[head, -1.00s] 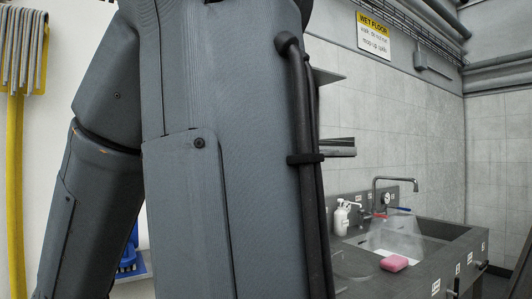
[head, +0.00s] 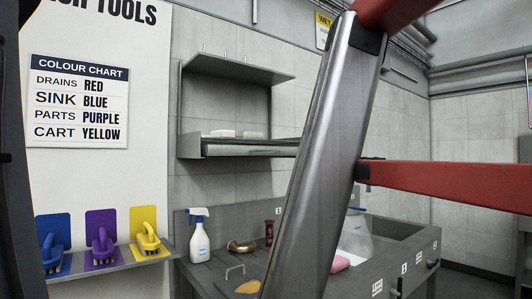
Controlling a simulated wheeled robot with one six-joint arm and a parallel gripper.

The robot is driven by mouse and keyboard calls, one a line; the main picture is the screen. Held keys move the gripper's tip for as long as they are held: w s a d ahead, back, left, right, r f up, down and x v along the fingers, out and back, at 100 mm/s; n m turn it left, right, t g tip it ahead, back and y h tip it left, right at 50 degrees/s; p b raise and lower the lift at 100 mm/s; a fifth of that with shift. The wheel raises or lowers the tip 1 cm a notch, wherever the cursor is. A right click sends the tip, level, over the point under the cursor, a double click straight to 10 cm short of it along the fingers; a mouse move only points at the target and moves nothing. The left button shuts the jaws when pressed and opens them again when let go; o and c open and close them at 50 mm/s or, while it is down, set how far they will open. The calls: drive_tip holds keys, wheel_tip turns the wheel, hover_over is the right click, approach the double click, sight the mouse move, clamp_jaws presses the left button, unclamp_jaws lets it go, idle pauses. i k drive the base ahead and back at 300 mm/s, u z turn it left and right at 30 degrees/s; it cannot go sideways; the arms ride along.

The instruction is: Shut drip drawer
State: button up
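I cannot make out a drip drawer in the head view. My gripper is not in view; a dark strip at the left edge looks like part of my arm. A slanted steel post (head: 325,150) with red beams (head: 445,183) crosses the near foreground and hides part of the sink counter. I cannot tell what the post belongs to.
A wall shelf (head: 250,149) hangs above. A tool board (head: 110,180) with coloured brushes stands left.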

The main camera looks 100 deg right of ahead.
sight(206, 151)
drive_tip(key=k, duration=0.65)
drive_tip(key=z, duration=2.05)
